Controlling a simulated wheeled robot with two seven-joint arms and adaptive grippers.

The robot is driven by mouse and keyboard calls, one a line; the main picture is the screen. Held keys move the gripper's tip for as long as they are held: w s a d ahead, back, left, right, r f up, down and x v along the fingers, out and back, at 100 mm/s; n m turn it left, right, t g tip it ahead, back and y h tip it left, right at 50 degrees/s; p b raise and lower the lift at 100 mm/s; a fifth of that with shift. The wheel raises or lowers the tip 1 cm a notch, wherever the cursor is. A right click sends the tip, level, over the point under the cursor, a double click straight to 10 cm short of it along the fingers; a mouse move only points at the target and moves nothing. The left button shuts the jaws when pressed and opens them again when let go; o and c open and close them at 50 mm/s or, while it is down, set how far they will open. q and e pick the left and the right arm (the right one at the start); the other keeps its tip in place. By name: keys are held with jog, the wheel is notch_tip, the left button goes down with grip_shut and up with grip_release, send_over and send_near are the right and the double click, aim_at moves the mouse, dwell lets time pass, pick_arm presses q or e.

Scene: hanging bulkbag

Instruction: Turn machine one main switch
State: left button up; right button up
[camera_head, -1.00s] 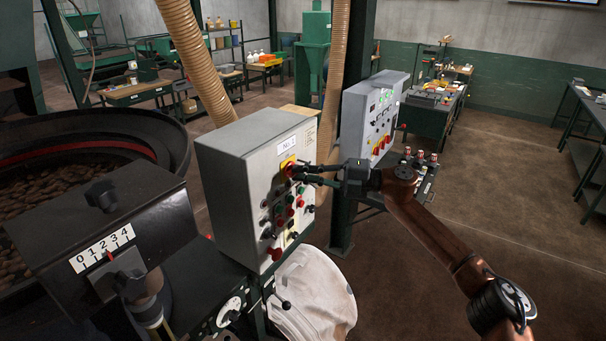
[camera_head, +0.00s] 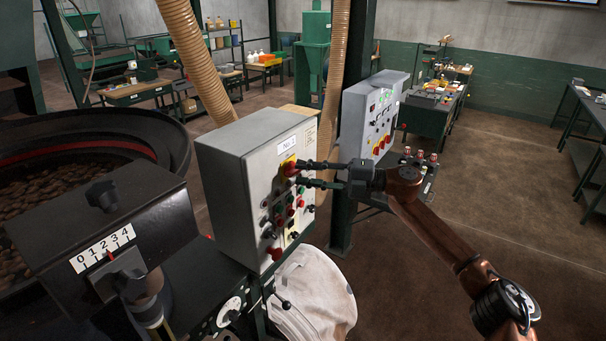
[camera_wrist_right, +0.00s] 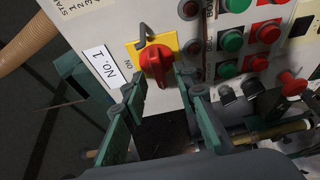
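The main switch of machine one is a red rotary knob (camera_head: 289,169) on a yellow plate, high on the front of the grey control box (camera_head: 232,185) labelled "No. 1". In the right wrist view the red knob (camera_wrist_right: 157,64) sits beside the "ON" marking, with a metal shackle above it. My right gripper (camera_head: 299,175) is at the knob, fingers pointing at the panel. In the wrist view its green fingers (camera_wrist_right: 157,92) are open, one on each side of the knob's lower end, with visible gaps. Contact cannot be told. My left gripper is out of view.
Green and red buttons (camera_wrist_right: 232,41) and a protruding red knob (camera_wrist_right: 291,84) lie close right of the fingers. A second control box (camera_head: 364,115) stands behind my right gripper. Floor at right is open.

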jog(key=s+d, duration=0.2)
jog(key=d, duration=0.8)
jog(key=shift+d, duration=0.4)
